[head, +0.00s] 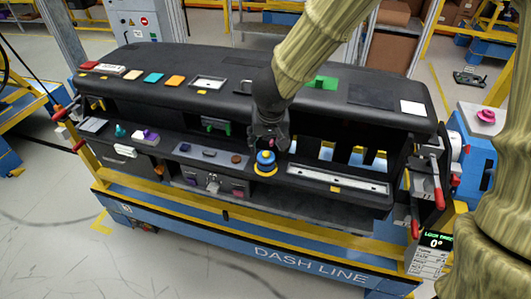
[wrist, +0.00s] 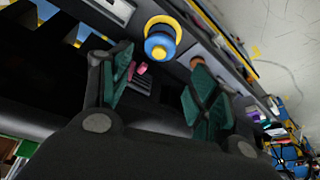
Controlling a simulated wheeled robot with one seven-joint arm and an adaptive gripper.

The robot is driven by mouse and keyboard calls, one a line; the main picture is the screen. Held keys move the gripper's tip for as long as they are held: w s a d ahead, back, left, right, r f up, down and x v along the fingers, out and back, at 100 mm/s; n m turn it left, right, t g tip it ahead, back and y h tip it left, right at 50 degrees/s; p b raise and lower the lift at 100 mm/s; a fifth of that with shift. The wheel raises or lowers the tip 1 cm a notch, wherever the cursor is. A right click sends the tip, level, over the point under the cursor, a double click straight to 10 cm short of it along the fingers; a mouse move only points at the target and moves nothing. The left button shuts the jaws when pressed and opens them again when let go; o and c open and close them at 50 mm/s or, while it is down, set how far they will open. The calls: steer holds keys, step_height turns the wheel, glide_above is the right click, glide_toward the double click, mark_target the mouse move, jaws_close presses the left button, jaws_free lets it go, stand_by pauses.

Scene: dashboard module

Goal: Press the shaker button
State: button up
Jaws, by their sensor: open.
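A round blue knob with a yellow top and yellow base ring (head: 265,162) stands on the lower shelf of the black dashboard. It also shows in the wrist view (wrist: 160,44), just beyond my fingertips. My gripper (head: 269,141) is open, close above and behind this knob. In the wrist view, its two green-padded fingers (wrist: 158,80) are apart, with a small pink piece (wrist: 142,68) visible between them. A pink round button (head: 486,116) sits on a grey box at the far right. No label shows which of these is the shaker button.
The black dashboard (head: 150,60) overhangs the lower shelf, and my arm reaches across its top. A long light strip (head: 335,181) lies right of the knob, and a grey panel (head: 208,154) lies left. Red-handled clamps (head: 436,180) stand at the right end.

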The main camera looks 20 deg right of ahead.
jaws_close()
stand_by(1.2)
